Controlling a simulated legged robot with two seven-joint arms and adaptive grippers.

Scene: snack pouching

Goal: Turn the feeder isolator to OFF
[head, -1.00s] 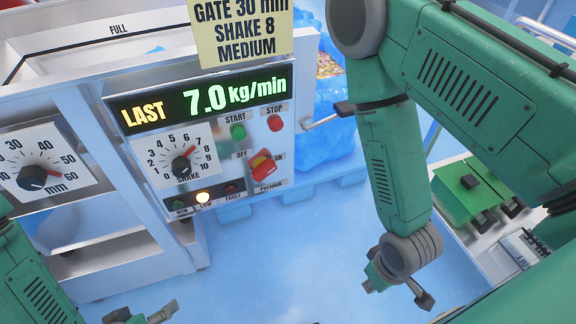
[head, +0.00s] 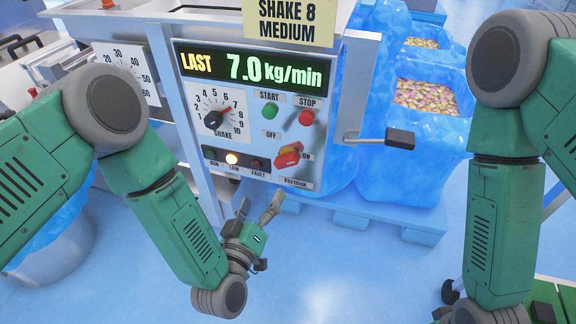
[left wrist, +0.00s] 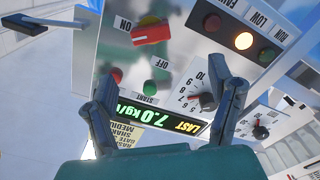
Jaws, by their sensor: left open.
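The feeder isolator (head: 288,157) is a red handle on a yellow base at the lower right of the control panel. Its handle lies toward the ON label; the OFF label (head: 270,134) is above left of it. In the left wrist view the isolator (left wrist: 150,32) shows upside down at the top, beyond the fingers. My left gripper (head: 259,204) is open and empty, below and left of the isolator, with its fingers pointing up toward the panel. In the left wrist view, the open gripper (left wrist: 170,88) frames the panel and does not touch the isolator. My right gripper is out of view.
The green START button (head: 269,112) and red STOP button (head: 306,117) sit above the isolator. The SHAKE dial (head: 213,119) is to the left. A black-ended lever (head: 400,138) sticks out at the panel's right. Blue-lined bins of snacks (head: 425,97) stand behind.

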